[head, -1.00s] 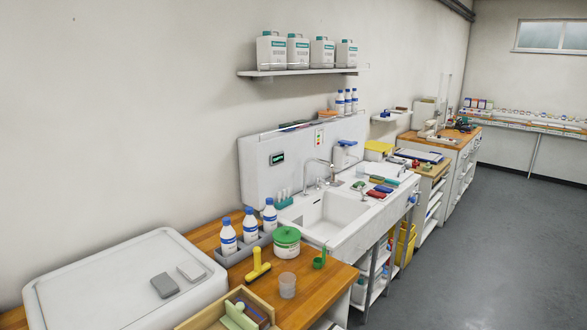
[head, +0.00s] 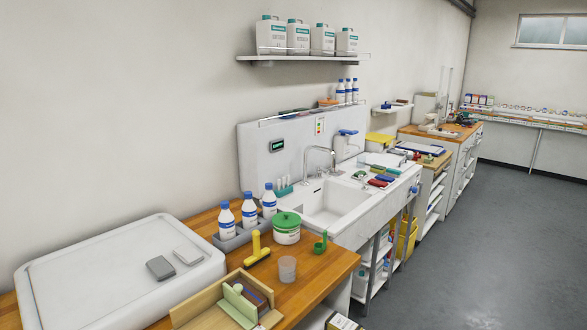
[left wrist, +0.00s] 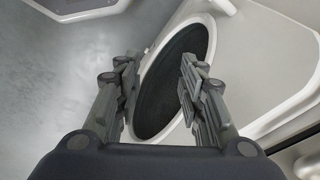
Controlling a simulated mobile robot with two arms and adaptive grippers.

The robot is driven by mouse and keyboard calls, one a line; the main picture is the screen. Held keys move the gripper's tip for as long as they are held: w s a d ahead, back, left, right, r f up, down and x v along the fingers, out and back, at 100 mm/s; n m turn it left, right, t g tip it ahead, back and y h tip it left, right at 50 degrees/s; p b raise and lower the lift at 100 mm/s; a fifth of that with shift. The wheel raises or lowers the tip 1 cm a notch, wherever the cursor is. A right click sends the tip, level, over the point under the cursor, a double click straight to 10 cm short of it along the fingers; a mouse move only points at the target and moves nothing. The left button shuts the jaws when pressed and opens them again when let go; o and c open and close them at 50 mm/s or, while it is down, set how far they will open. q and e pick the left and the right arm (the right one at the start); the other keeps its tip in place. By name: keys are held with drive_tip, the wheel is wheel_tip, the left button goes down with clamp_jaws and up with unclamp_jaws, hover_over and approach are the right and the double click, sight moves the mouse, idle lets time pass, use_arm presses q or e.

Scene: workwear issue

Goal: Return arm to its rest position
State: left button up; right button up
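My left gripper (left wrist: 158,85) shows in the left wrist view, with its two dark grey fingers apart and nothing between them. Behind the fingers is a dark oval disc (left wrist: 172,75) set in a white rounded surface; I cannot tell whether this is part of my own body. Grey floor (left wrist: 50,80) shows to the left of it. Neither of my arms shows in the head view, and my right gripper is in neither view.
A wooden counter (head: 318,267) holds several blue-capped bottles (head: 227,226), a green-lidded tub (head: 286,230), a yellow tool (head: 257,250), a clear cup (head: 287,269) and a wooden box (head: 192,313). A white sink (head: 335,205) stands beyond. Open floor (head: 480,260) lies to the right.

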use_arm(q)
drive_tip(key=s+a+f+g+b, duration=0.1)
drive_tip(key=s+a+f+b, duration=0.1)
drive_tip(key=s+f, duration=1.2)
wheel_tip(320, 180, down, 2)
drive_tip(key=shift+s+a+f+b, duration=0.1)
drive_tip(key=shift+s+a+b, duration=0.2)
drive_tip(key=shift+b, duration=0.6)
